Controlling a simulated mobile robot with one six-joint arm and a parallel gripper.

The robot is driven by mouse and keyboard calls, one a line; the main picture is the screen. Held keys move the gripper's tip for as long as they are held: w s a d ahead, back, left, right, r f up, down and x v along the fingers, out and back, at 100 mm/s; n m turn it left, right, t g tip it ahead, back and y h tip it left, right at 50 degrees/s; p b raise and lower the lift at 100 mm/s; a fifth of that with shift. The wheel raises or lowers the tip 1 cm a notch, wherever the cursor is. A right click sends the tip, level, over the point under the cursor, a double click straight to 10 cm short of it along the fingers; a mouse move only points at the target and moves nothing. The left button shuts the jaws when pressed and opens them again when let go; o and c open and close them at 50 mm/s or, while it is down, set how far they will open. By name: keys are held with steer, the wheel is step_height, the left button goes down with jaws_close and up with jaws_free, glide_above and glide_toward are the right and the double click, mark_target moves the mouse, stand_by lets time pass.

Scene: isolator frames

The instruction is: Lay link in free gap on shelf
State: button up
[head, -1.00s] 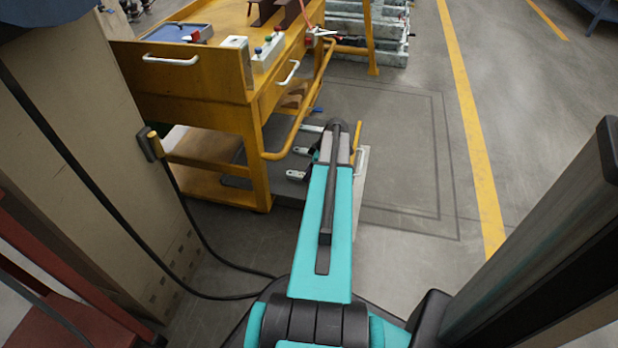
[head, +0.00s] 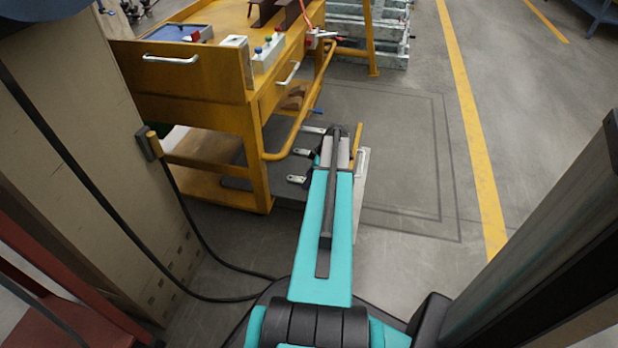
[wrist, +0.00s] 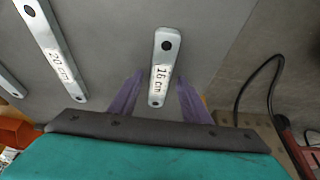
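A flat silver link marked 16 cm (wrist: 164,62) lies in the middle of the wrist view, with a dark hole at its far end and a smaller one at its near end. My gripper (wrist: 160,80) is open, its purple fingers on either side of the link's near half, apart from it. Whether they are level with the link or above it I cannot tell. In the head view, link ends (head: 300,152) show left of my arm, which hides my gripper.
A yellow cart (head: 190,105) with a lower shelf (head: 215,185) stands at left. A tan cabinet (head: 75,150) and black cable (head: 215,255) are nearer. Part of another link (wrist: 10,84) shows at the wrist view's left edge. Floor at right is clear.

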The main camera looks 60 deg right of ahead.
steer(key=p+v, duration=0.5)
steer(key=v, duration=0.7)
steer(key=shift+r, duration=0.1)
stand_by(0.9)
